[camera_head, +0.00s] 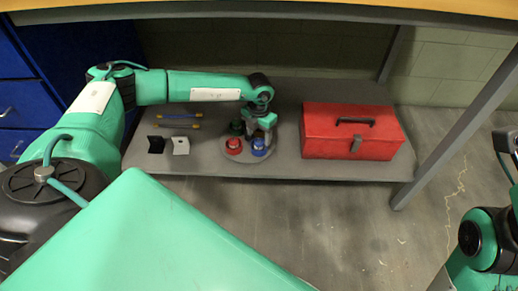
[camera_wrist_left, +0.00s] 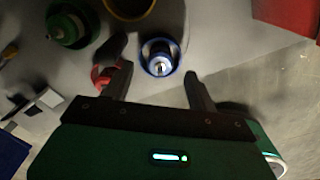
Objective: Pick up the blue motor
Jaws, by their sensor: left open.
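The blue motor (camera_head: 258,147) stands on the grey low shelf in the head view, beside a red motor (camera_head: 233,146) and a green motor (camera_head: 237,127). My left gripper (camera_head: 262,132) is just above and behind the blue motor, pointing down. In the left wrist view the blue motor (camera_wrist_left: 160,55) shows its silver shaft from above, a little beyond the two open fingers (camera_wrist_left: 158,75) and between their lines. The red motor (camera_wrist_left: 108,72) is partly hidden behind the left finger. The green motor (camera_wrist_left: 67,25) is farther left. The right gripper is not visible; only part of my right arm shows.
A red toolbox (camera_head: 315,131) stands right of the motors. A black bracket (camera_head: 156,144), a white bracket (camera_head: 180,145) and blue-and-yellow tools (camera_head: 178,116) lie left. The tabletop (camera_head: 300,10) spans above the shelf (camera_head: 285,168). A table leg (camera_head: 450,130) stands at right.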

